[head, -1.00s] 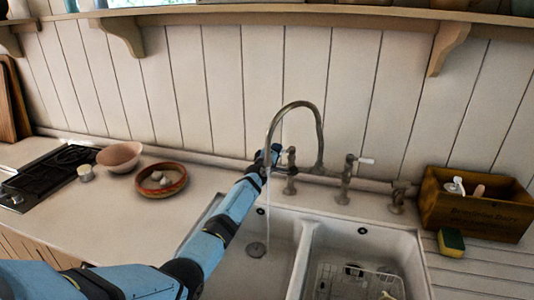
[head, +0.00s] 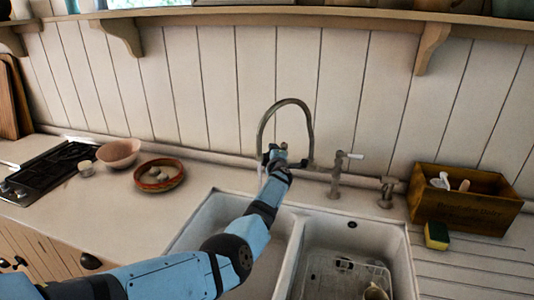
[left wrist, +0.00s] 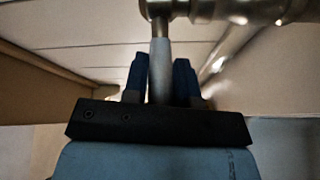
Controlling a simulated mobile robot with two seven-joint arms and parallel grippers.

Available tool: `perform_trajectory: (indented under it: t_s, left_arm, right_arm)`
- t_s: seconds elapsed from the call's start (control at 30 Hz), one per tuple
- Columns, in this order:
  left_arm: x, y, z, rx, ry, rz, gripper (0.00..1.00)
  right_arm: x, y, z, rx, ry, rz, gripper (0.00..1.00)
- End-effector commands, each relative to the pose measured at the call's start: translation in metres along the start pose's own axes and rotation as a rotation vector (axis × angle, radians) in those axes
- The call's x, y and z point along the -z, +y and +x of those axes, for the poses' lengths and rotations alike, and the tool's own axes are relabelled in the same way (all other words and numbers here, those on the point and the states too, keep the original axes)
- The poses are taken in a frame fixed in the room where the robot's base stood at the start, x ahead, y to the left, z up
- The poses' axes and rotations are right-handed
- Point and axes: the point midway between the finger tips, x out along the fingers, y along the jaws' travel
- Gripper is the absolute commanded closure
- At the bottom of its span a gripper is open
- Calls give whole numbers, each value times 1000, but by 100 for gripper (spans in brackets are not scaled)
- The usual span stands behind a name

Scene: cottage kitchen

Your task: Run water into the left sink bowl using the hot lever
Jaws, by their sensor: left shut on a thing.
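The curved metal tap (head: 285,103) stands behind the sink. My left gripper (head: 278,150) is at the left side of the tap's base and hides the left lever in the head view. In the left wrist view, the gripper's dark blue fingers (left wrist: 160,75) are shut on the pale lever handle (left wrist: 160,68), which joins the metal tap body (left wrist: 225,10). The left sink bowl (head: 208,215) is partly covered by my left arm. A faint pale streak shows under the spout's end; the arm hides anything below. My right gripper is not in view.
The other white-handled lever (head: 352,155) stands to the right. The right bowl (head: 400,250) holds a wire rack and a cup. A wooden box (head: 470,210) and a sponge (head: 437,235) sit right; bowls (head: 118,152) and a hob (head: 50,170) sit left.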

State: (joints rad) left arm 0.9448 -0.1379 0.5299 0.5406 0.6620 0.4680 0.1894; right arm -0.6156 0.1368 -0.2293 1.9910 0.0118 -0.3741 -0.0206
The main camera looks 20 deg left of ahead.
Motion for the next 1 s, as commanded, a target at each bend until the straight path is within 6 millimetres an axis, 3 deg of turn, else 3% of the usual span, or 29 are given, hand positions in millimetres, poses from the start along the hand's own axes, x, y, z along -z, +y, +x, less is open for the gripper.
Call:
perform_trajectory:
  t_s: [0.3, 0.87, 0.9, 1.0]
  left_arm:
    - [-2, -2, -2, 33, 129, 6, 100]
    - [-1, -1, -2, 40, 160, 7, 100]
    - [-1, -1, -2, 40, 160, 7, 70]
    - [-1, -1, -2, 40, 160, 6, 50]
  right_arm:
    - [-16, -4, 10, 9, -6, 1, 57]
    - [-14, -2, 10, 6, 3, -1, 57]
    - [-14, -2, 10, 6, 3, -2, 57]
    - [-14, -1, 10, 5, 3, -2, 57]
